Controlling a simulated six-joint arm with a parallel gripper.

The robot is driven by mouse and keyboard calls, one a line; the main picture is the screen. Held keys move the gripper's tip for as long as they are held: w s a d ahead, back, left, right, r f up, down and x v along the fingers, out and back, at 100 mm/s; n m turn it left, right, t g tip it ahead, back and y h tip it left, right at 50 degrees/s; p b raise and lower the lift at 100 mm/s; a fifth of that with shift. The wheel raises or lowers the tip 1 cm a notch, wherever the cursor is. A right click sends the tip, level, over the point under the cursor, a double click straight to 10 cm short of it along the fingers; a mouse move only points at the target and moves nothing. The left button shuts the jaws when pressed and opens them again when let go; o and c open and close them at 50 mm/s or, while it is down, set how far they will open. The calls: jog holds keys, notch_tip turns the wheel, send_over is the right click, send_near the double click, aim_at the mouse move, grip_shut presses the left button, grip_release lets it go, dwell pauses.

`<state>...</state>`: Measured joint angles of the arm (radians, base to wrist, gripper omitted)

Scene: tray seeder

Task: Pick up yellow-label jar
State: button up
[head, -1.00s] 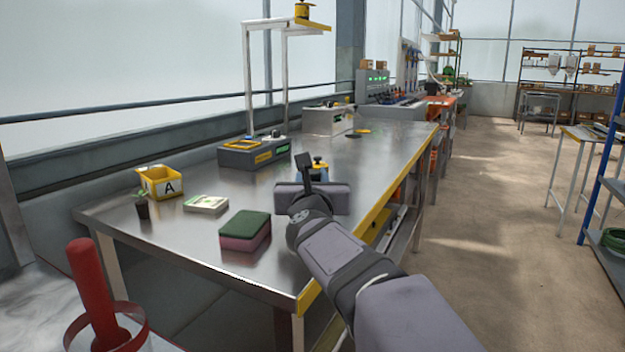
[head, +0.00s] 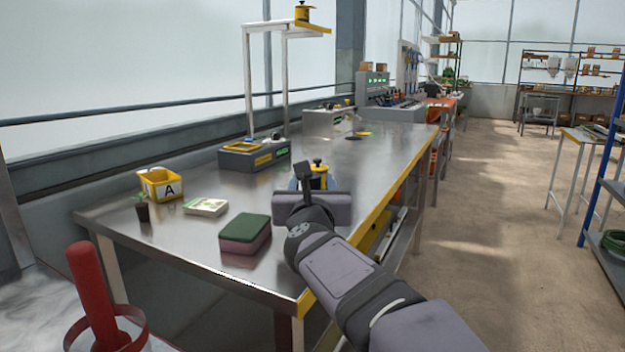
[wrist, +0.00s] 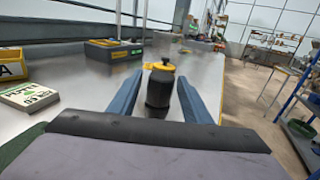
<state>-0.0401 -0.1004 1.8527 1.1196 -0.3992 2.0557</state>
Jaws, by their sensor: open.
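The yellow-label jar (head: 318,172) stands on the metal bench, just beyond my gripper in the head view. It shows a yellow band and a dark knob on top; its lower part is hidden by my gripper. In the wrist view the jar (wrist: 160,91) looks dark and upright, with yellow near its top, and it stands between the two blue fingers. My gripper (wrist: 161,77) is open, with one finger on each side of the jar. I cannot tell whether either finger touches it. In the head view my gripper (head: 309,184) is mostly hidden behind its own body.
A green-and-pink sponge block (head: 245,233), a seed packet (head: 206,207), a small potted seedling (head: 142,211) and a yellow bin marked A (head: 161,184) sit to the left. A grey device (head: 254,154) stands behind. A similar yellow item (head: 302,13) rests on a raised shelf.

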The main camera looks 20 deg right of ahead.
aim_at(312, 187)
jog(key=v, duration=0.4)
jog(key=shift+s+a, duration=0.1)
jog(key=shift+s, duration=0.05)
jog(key=o, duration=0.9)
jog(key=shift+s, duration=0.1)
